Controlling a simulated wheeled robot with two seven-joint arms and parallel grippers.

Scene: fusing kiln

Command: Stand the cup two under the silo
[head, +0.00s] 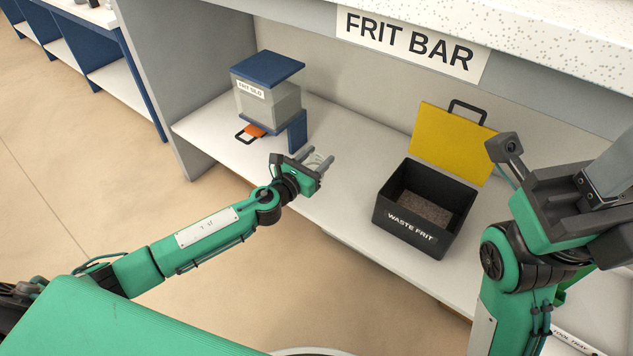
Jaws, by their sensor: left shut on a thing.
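The frit silo (270,100) stands on the left of the white shelf, a clear box with a blue lid and a blue support. An orange slide with a dark handle (249,133) sticks out low at its front. My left gripper (319,162) is to the right of the silo and in front of it, apart from it. It is shut on a small, pale, see-through thing that looks like a cup; its number cannot be read. My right gripper (606,182) is at the right edge, partly cut off, and its fingers are unclear. No other cup shows.
A black waste frit bin (408,222) stands on the shelf right of my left gripper, with grains inside. A yellow lid (452,140) with a black handle is behind it. The grey side wall (178,90) bounds the shelf left; the counter (520,30) overhangs it.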

